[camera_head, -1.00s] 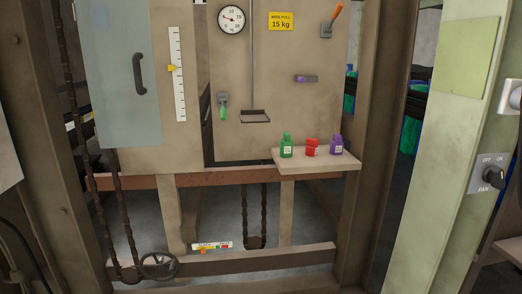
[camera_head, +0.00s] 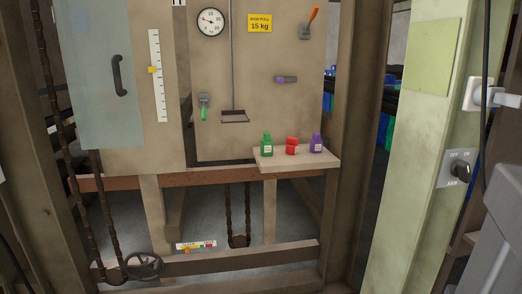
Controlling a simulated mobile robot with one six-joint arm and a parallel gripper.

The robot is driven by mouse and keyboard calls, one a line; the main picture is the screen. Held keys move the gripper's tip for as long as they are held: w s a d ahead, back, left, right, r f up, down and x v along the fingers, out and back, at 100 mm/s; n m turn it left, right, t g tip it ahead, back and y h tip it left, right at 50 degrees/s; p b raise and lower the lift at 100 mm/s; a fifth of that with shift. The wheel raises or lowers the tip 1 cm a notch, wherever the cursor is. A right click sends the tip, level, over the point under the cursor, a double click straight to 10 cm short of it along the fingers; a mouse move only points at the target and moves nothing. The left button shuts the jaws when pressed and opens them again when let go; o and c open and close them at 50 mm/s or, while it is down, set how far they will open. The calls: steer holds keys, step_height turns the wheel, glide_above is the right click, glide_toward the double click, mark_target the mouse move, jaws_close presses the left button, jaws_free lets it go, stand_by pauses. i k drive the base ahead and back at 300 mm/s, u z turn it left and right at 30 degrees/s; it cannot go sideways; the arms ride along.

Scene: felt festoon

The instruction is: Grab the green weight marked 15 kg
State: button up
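A green weight (camera_head: 267,145) with a small pale label stands at the left of a little beige shelf (camera_head: 296,161). The label is too small to read. A red weight (camera_head: 291,146) stands in the middle of the shelf, and a purple weight (camera_head: 316,143) stands to its right. All three are upright and apart. A yellow sign (camera_head: 260,23) above reads "WEB PULL 15 kg". My gripper does not show in the view.
A small tray (camera_head: 234,116) hangs on a rod left of the shelf. A handwheel (camera_head: 144,266) sits low left. A green post (camera_head: 408,160) stands right.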

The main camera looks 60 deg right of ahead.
mark_target(266, 142)
steer(key=u, duration=0.1)
steer(key=k, duration=1.4)
steer(key=z, duration=0.15)
steer(key=i, duration=0.9)
steer(key=u, duration=0.05)
